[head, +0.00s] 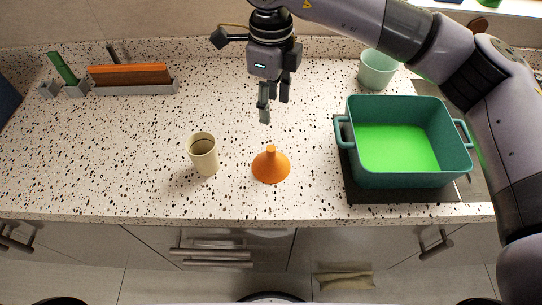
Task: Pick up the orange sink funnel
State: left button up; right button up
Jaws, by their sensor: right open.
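The orange sink funnel (271,165) stands on the speckled counter, wide end down and narrow spout up. My right gripper (272,112) hangs above and behind the funnel with its fingers pointing down. It is open and empty, apart from the funnel. The arm of this gripper comes in from the upper right. My left gripper does not show in the head view.
A cream cup (203,156) stands left of the funnel. A teal pan (345,172) with a bright green inside is at the right, with a pale green cup (377,69) behind it. A rack (128,88) stands at the back left. The counter's front edge is close to the funnel.

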jog(key=p, duration=0.3)
send_near(271, 152)
notch_tip(271, 152, down, 5)
jog(key=w, duration=0.2)
jog(key=f+p, duration=0.1)
jog(key=f, duration=0.1)
jog(key=s+f+p, duration=0.1)
jog(key=f+p, duration=0.1)
jog(key=f, duration=0.1)
jog(key=shift+s, duration=0.1)
jog(key=shift+f, duration=0.4)
jog(key=shift+c, duration=0.4)
grip_shut()
